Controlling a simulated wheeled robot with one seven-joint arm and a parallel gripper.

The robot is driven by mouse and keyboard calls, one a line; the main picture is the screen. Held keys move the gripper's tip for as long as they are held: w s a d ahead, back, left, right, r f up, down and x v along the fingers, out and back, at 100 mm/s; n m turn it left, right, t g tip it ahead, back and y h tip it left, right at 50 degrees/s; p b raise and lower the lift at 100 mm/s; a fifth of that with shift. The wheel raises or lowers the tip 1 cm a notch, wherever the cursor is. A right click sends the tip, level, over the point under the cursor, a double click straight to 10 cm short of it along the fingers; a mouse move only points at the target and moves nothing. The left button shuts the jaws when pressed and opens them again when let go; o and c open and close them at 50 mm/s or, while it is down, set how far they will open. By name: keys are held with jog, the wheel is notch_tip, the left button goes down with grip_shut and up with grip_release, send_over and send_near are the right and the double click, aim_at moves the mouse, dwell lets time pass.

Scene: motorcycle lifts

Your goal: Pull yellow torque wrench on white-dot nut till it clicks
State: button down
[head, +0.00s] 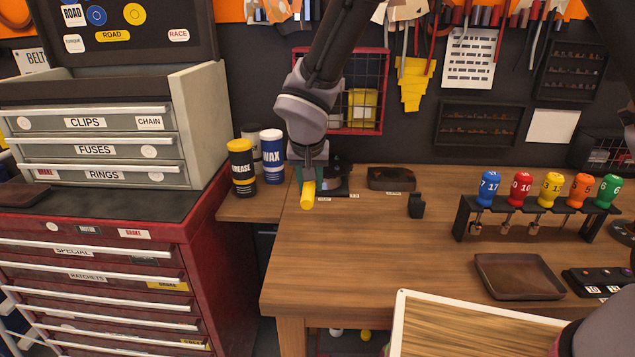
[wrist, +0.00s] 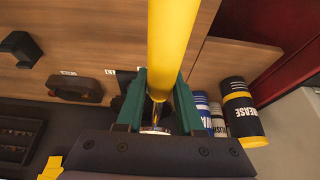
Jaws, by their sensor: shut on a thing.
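The yellow torque wrench (head: 308,195) is in my gripper (head: 312,172) above the back left of the wooden workbench. Its yellow handle points toward the head camera. In the wrist view the handle (wrist: 171,40) runs up between the two green fingers of my gripper (wrist: 159,88). The gripper is shut on it, and a shiny metal part shows between the fingers below the handle. I cannot tell whether the wrench touches the bench. The white-dot nut does not show in either view.
Grease (head: 242,168) and wax (head: 271,156) cans stand left of the gripper. A small dark tray (head: 391,178) and black block (head: 416,205) lie to its right. A rack (head: 537,212) holds several coloured-handled tools. The bench's middle (head: 370,240) is clear. A red drawer cabinet (head: 195,240) stands left.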

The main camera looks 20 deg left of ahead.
jog(key=shift+w, duration=0.1)
jog(key=shift+s+a+m+h, duration=0.15)
jog(key=shift+a+m, duration=0.3)
jog(key=shift+a, duration=0.5)
jog(key=shift+s+a+m+h, duration=0.1)
jog(key=shift+a+m+h, duration=0.15)
jog(key=shift+a+m, duration=0.45)
jog(key=shift+s+a+m+h, duration=0.1)
jog(key=shift+a+m+h, duration=0.15)
jog(key=shift+a, duration=0.9)
jog(key=a, duration=0.1)
jog(key=a+m, duration=0.1)
jog(key=a, duration=0.1)
jog(key=a+m, duration=0.1)
jog(key=shift+w+a+h, duration=0.15)
jog(key=shift+w+h, duration=0.2)
jog(key=shift+r, duration=0.55)
